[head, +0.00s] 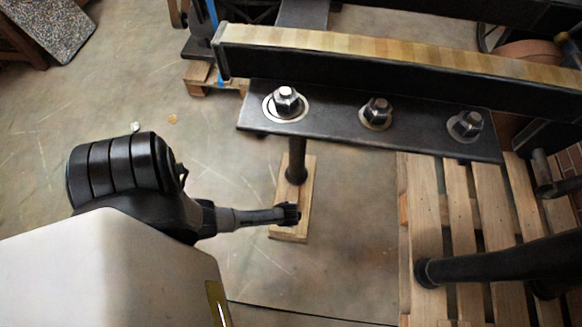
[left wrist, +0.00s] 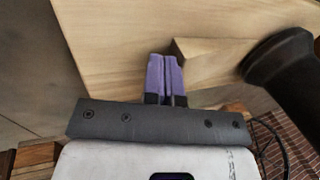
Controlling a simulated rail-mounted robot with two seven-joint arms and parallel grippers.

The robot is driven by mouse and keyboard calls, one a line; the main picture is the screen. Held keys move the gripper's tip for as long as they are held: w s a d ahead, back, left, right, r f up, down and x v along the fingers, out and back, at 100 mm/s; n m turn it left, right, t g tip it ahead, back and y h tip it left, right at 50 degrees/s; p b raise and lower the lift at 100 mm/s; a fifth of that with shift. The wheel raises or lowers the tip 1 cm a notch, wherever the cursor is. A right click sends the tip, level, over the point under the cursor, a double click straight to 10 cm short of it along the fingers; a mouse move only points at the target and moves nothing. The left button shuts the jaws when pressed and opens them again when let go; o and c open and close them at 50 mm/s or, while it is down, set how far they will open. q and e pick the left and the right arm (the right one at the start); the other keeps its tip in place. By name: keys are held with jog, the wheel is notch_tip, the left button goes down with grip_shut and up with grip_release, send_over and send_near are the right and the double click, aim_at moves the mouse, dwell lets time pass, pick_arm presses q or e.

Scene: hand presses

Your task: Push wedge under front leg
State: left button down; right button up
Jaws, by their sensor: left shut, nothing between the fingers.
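My left gripper (head: 290,213) reaches in from the left in the head view, low over a wooden board (head: 286,236). A black front leg (head: 297,163) stands on that board, just beyond the gripper. In the left wrist view my left gripper's purple fingers (left wrist: 166,62) are shut and empty. A small pale wooden wedge (left wrist: 207,53) lies on the board (left wrist: 125,30), just right of the fingertips; I cannot tell whether they touch it. The dark foot of the leg (left wrist: 277,60) is right of the wedge. The wedge cannot be made out in the head view. My right gripper is not in view.
A black steel plate with large bolts and nuts (head: 376,110) lies above the leg, below a long beam (head: 380,75). A slatted pallet (head: 450,195) stands at the right, with a dark tube (head: 500,262) over it. Bare floor (head: 345,240) lies between board and pallet.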

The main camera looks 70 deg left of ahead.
pick_arm(q)
jog(key=shift+w+a, duration=0.15)
jog(key=shift+a, duration=0.1)
jog(key=shift+w+a, duration=0.15)
jog(key=shift+a, duration=0.15)
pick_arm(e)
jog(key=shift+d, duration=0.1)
pick_arm(q)
jog(key=shift+w+a, duration=0.1)
jog(key=shift+a, duration=0.1)
dwell(0.3)
jog(key=shift+w+a, duration=0.25)
jog(key=shift+a, duration=0.3)
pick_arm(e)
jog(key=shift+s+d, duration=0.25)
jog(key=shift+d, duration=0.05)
pick_arm(q)
jog(key=shift+w+a, duration=0.4)
jog(key=shift+a, duration=0.2)
